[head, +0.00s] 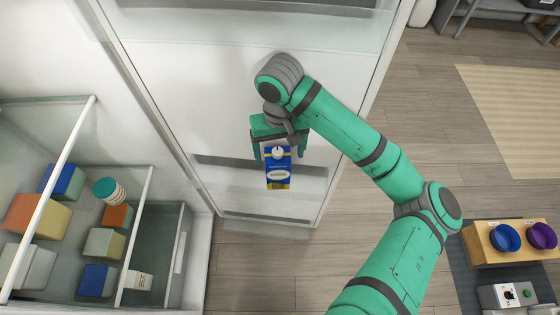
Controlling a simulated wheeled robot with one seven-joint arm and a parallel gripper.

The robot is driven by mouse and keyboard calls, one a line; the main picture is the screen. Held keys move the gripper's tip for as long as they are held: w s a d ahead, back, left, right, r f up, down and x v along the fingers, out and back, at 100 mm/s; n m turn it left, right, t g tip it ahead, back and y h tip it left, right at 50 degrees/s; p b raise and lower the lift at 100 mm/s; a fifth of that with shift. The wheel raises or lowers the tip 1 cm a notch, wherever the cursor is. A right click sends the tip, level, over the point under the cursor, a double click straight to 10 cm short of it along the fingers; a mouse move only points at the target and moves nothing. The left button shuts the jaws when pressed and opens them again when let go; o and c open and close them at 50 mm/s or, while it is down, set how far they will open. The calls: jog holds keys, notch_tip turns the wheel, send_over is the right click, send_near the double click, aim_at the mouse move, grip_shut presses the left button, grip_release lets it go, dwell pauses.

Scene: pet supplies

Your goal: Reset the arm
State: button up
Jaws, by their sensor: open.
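My arm reaches in from the lower right toward the open fridge door (325,100). My gripper (279,155) points down at the door's lower part, its fingers apart. A blue, white and yellow carton (278,178) with a white cap is upright between or just below the fingers. It is at the lower door shelf (225,172); whether it rests on the shelf or touches a finger I cannot tell.
The fridge interior at left has glass shelves (60,190) holding several boxes and a teal-lidded jar (109,190). At lower right a wooden stand (490,250) holds a blue bowl (504,238) and a purple bowl (541,236).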

jog(key=shift+r, duration=1.4)
jog(key=shift+a, duration=0.15)
